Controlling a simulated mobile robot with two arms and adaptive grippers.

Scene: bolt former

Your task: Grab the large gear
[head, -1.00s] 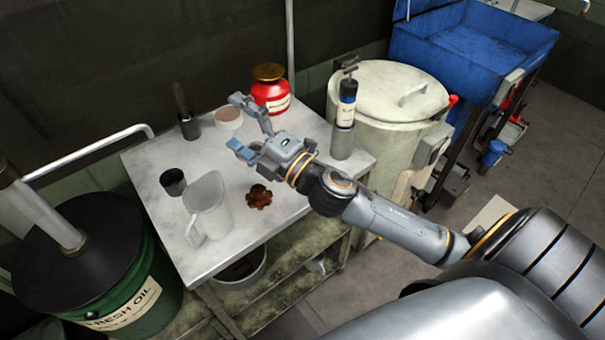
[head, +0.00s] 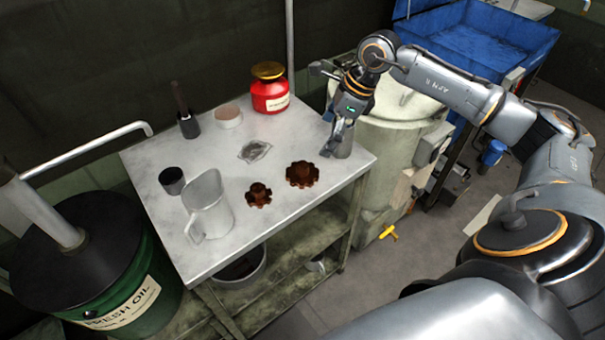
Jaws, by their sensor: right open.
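The large gear (head: 302,174), brown and toothed, lies flat on the metal table near its right front edge. A smaller brown gear (head: 258,195) lies to its left, apart from it. My right gripper (head: 333,143) points down at the table's right side, above and to the right of the large gear in the picture. It is open, holds nothing that I can see, and does not touch the gear. It partly hides a grey cylinder behind it. My left gripper is not in view.
On the table (head: 225,262) stand a clear jug (head: 207,207), a black cup (head: 172,181), a red jar (head: 270,90), a round tin (head: 228,117) and a dark-handled brush (head: 186,120). A flat grey piece (head: 255,151) lies mid-table. A pale drum (head: 395,150) stands right.

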